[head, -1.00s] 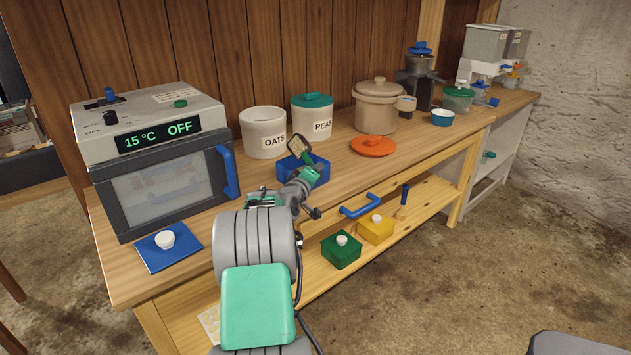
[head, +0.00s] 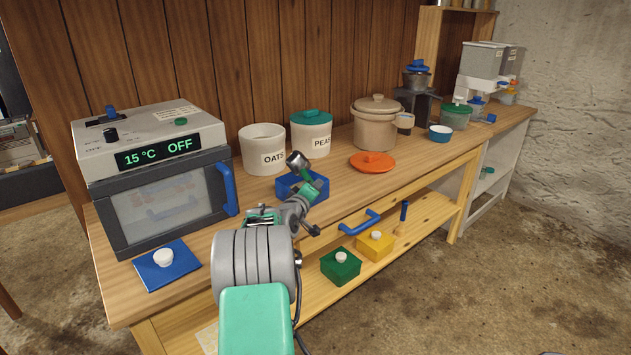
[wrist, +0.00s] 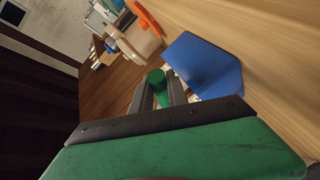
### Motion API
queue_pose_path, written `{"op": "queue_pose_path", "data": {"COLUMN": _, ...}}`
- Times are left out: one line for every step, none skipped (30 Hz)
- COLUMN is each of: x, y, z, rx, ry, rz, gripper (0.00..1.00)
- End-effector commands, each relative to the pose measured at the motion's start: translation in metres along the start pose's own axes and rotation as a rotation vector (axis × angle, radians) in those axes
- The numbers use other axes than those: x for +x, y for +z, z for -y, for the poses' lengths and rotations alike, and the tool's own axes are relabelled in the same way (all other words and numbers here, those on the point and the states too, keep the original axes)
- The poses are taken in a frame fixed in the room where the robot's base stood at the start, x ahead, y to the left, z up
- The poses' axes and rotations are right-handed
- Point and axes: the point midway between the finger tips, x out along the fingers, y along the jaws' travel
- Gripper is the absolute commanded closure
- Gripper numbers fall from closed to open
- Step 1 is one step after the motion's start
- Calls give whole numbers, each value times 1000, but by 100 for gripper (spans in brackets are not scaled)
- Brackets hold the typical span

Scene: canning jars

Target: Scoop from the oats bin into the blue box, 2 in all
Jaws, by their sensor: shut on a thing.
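The white oats bin (head: 262,160) stands open on the counter, labelled OATS; its contents are hidden. The open blue box (head: 318,190) sits in front of it and to the right. My gripper (head: 305,193) is shut on the green handle of the scoop (head: 297,160), which also shows between the fingers in the wrist view (wrist: 156,77). The scoop's grey metal bowl is above the box's back-left part, tilted. I cannot see whether oats are in the bowl or box. The blue box shows beyond the fingers in the wrist view (wrist: 207,65).
A lidded peas bin (head: 311,138) stands right of the oats bin, then an orange lid (head: 372,163) and beige crock (head: 374,130). Green and yellow boxes sit on the lower shelf.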

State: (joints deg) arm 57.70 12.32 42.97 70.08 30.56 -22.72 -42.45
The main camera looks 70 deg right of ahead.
Motion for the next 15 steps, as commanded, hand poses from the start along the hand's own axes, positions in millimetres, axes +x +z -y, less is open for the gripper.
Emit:
{"op": "queue_pose_path", "data": {"x": -1, "y": -5, "z": -9, "rx": 7, "ry": -18, "rz": 10, "gripper": 100}}
{"op": "queue_pose_path", "data": {"x": -2, "y": -5, "z": -10, "rx": 11, "ry": -30, "rz": 17, "gripper": 100}}
{"op": "queue_pose_path", "data": {"x": -2, "y": -6, "z": -11, "rx": 17, "ry": -46, "rz": 25, "gripper": 100}}
{"op": "queue_pose_path", "data": {"x": -3, "y": -7, "z": -12, "rx": 22, "ry": -60, "rz": 32, "gripper": 100}}
{"op": "queue_pose_path", "data": {"x": -3, "y": -8, "z": -12, "rx": 26, "ry": -72, "rz": 38, "gripper": 100}}
{"op": "queue_pose_path", "data": {"x": -4, "y": -8, "z": -14, "rx": 31, "ry": -88, "rz": 47, "gripper": 100}}
{"op": "queue_pose_path", "data": {"x": -4, "y": -8, "z": -14, "rx": 36, "ry": -101, "rz": 54, "gripper": 100}}
{"op": "queue_pose_path", "data": {"x": -4, "y": -9, "z": -15, "rx": 41, "ry": -114, "rz": 60, "gripper": 100}}
{"op": "queue_pose_path", "data": {"x": -5, "y": -10, "z": -16, "rx": 47, "ry": -132, "rz": 70, "gripper": 100}}
{"op": "queue_pose_path", "data": {"x": -5, "y": -10, "z": -16, "rx": 52, "ry": -144, "rz": 77, "gripper": 100}}
{"op": "queue_pose_path", "data": {"x": -6, "y": -11, "z": -17, "rx": 56, "ry": -158, "rz": 84, "gripper": 100}}
{"op": "queue_pose_path", "data": {"x": -6, "y": -12, "z": -18, "rx": 62, "ry": -175, "rz": 92, "gripper": 100}}
{"op": "queue_pose_path", "data": {"x": -6, "y": -12, "z": -19, "rx": 67, "ry": -188, "rz": 100, "gripper": 100}}
{"op": "queue_pose_path", "data": {"x": -7, "y": -12, "z": -20, "rx": 72, "ry": -202, "rz": 108, "gripper": 100}}
{"op": "queue_pose_path", "data": {"x": -7, "y": -13, "z": -21, "rx": 79, "ry": -220, "rz": 117, "gripper": 100}}
